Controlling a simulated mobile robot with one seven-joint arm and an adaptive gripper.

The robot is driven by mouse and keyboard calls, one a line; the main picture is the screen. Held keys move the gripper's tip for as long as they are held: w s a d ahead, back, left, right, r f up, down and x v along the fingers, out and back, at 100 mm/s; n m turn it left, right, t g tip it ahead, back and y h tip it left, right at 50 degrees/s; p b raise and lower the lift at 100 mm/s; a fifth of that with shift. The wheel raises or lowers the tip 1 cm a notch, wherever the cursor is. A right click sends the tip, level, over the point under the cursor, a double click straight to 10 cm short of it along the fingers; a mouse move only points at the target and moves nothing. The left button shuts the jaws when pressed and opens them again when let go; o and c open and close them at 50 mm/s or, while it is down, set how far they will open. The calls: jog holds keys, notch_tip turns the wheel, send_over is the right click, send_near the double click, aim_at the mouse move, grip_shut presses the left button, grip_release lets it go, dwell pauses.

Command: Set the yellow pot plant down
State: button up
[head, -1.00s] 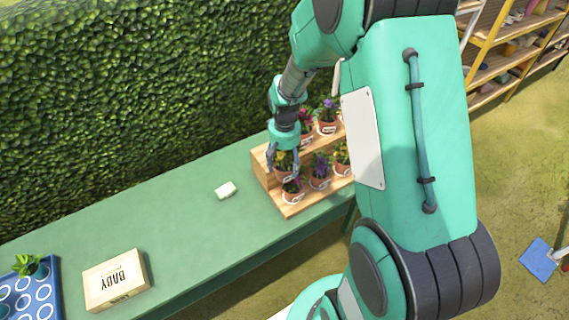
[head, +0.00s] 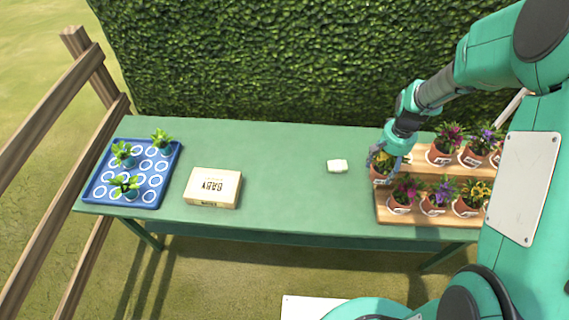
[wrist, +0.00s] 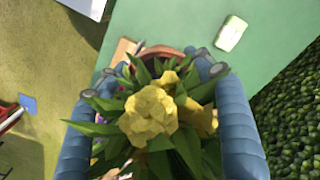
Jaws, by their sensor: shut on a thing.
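The yellow pot plant (head: 379,172), with yellow flowers in a terracotta pot, is at the left end of the wooden stepped stand (head: 416,216). My gripper (head: 391,163) is shut around its pot from above. In the wrist view the yellow bloom (wrist: 150,115) and green leaves fill the space between my blue fingers (wrist: 160,105), hiding most of the pot. The pot looks upright. I cannot tell whether its base touches the stand or hangs just above it.
Other potted flowers (head: 436,201) stand on the stand. The green table (head: 285,180) carries a small white block (head: 337,166), a cream "BABY" box (head: 213,187) and a blue tray (head: 100,187) with small green plants. A hedge (head: 270,60) runs behind. The table between box and block is clear.

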jog(key=w+a+f+b, duration=0.1)
jog(key=a+f, duration=0.1)
jog(key=a, duration=0.2)
jog(key=w+a+f, duration=0.1)
jog(key=a+f, duration=0.1)
jog(key=a, duration=0.3)
jog(key=w+a+f+b, duration=0.1)
jog(key=a+f, duration=0.1)
jog(key=a, duration=0.3)
jog(key=shift+w+a+f+b, duration=0.1)
jog(key=shift+w+b, duration=0.15)
jog(key=shift+b, duration=0.1)
jog(key=a+f+b, duration=0.1)
jog(key=a+f, duration=0.1)
jog(key=a, duration=0.3)
jog(key=a+f+b, duration=0.1)
jog(key=a+f, duration=0.1)
jog(key=a, duration=0.4)
jog(key=a+f+b, duration=0.1)
jog(key=a+f, duration=0.1)
jog(key=a, duration=0.3)
jog(key=shift+s+a+f, duration=0.15)
jog(key=shift+s+f, duration=0.15)
jog(key=shift+s, duration=0.05)
jog(key=shift+w, duration=0.1)
